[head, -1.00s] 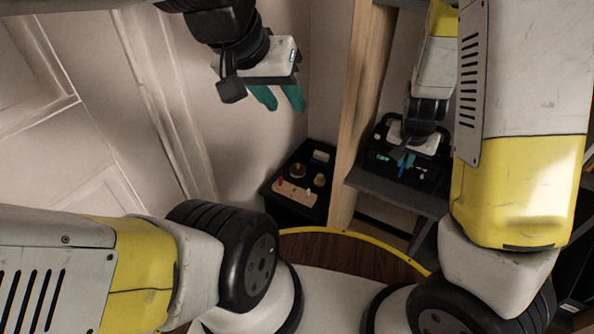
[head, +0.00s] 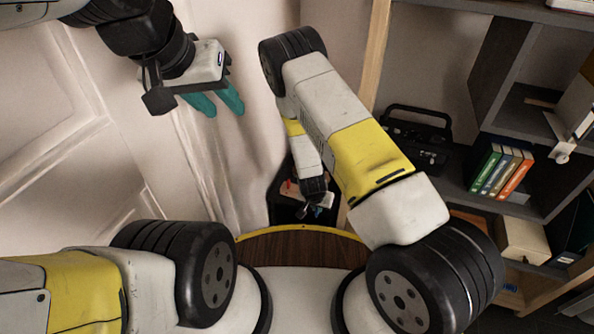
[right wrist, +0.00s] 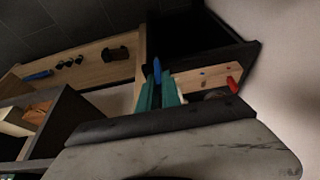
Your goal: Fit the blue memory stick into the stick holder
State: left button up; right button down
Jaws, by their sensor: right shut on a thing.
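My right gripper (head: 313,212) is shut on the blue memory stick (right wrist: 157,68), which stands out between its teal fingers (right wrist: 160,88) in the right wrist view. The gripper is low over the small black table, close to the wooden stick holder (right wrist: 203,78). The holder is a light block with small dark holes and a red stick (right wrist: 232,84) at one end. In the head view the right arm hides much of the holder (head: 322,197). The stick's lower end and any contact with the holder cannot be made out. My left gripper (head: 218,104) is open and empty, high at the left.
The dark tabletop (head: 283,212) is mostly hidden by my arm. A wooden post (head: 374,60) rises beside it. Right of the post, a grey shelf holds a black radio-like case (head: 418,140) and several books (head: 500,170). A wall with panels is at the left.

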jog(key=w+a, duration=0.1)
jog(key=w, duration=0.4)
jog(key=w+a+f, duration=0.1)
jog(key=w+a, duration=0.1)
jog(key=w, duration=0.2)
jog(key=w+a, duration=0.2)
jog(key=w, duration=0.3)
jog(key=shift+w+f, duration=0.25)
jog(key=shift+w, duration=0.1)
jog(key=shift+f, duration=1.8)
jog(key=c, duration=1.5)
grip_release()
jog(key=shift+f, duration=0.1)
jog(key=shift+c, duration=0.2)
